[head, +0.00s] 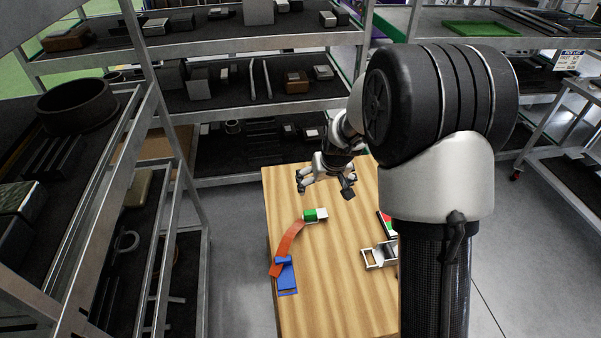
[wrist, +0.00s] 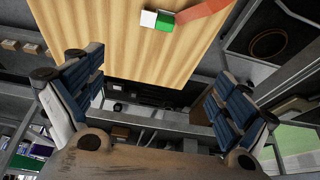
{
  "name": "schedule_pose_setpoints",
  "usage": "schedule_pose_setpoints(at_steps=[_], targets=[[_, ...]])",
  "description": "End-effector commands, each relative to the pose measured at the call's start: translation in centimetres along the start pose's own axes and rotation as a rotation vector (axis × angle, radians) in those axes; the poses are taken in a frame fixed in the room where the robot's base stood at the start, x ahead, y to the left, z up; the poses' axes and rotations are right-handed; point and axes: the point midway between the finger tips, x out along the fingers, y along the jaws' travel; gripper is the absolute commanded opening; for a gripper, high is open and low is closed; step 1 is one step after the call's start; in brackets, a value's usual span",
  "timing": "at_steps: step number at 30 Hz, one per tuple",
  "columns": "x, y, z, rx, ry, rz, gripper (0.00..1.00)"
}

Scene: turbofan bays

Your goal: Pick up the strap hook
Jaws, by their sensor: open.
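An orange-red strap (head: 288,245) lies curved on the wooden table. A green and white block (head: 315,215) sits at its far end and a blue piece (head: 286,275) at its near end. I cannot tell which of these end pieces is the strap hook. In the wrist view the green and white block (wrist: 160,20) and part of the strap (wrist: 204,18) show at the top edge; the blue piece is out of that view. My gripper (head: 325,188) is open and empty above the far part of the table, beyond the block. Its two fingers (wrist: 155,100) stand wide apart in the wrist view.
The wooden table (head: 335,290) is mostly bare. A metal bracket (head: 380,256) and a red, green and white item (head: 386,222) lie at its right, partly hidden by my arm. Loaded shelves (head: 250,110) stand behind, and a rack (head: 120,230) stands at left.

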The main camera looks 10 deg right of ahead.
Motion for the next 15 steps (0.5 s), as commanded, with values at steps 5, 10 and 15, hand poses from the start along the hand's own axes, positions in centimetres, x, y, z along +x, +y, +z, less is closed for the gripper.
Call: schedule_pose_setpoints(at_steps=[5, 10, 15], targets=[[7.0, 0.9, 0.3, 0.004, -0.008, 0.008, 0.95], [9.5, 1.3, 0.5, 0.003, -0.006, 0.012, 0.95], [12.5, 1.3, 0.7, 0.003, -0.007, 0.012, 0.95]])
